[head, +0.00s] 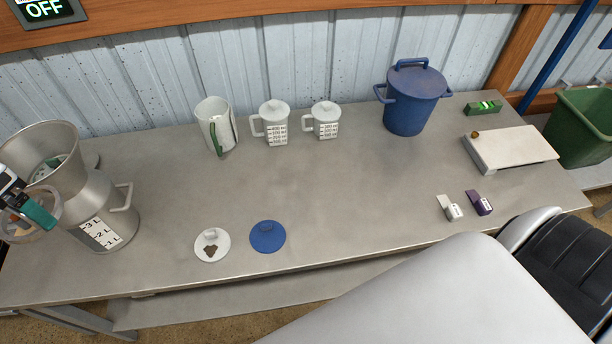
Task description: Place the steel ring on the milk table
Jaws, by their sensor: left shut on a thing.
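The long grey metal table (330,205), which looks to be the milk table, runs across the view against the wall. My left gripper (38,212), with teal fingertips, is at the far left edge, in front of the big steel milk can (108,198). It is shut on a grey ring (57,207), which looks to be the steel ring. The ring is held up in front of the can's side; its left part is cut off by the frame or hidden by the gripper. I cannot tell its height above the table. My right gripper is out of view.
A white jug (212,125), two lidded cups (274,124) and a blue pot (412,100) stand at the back. A white lid (212,246) and a blue lid (267,237) lie in front. A white board (512,148) lies right. The table's middle is clear.

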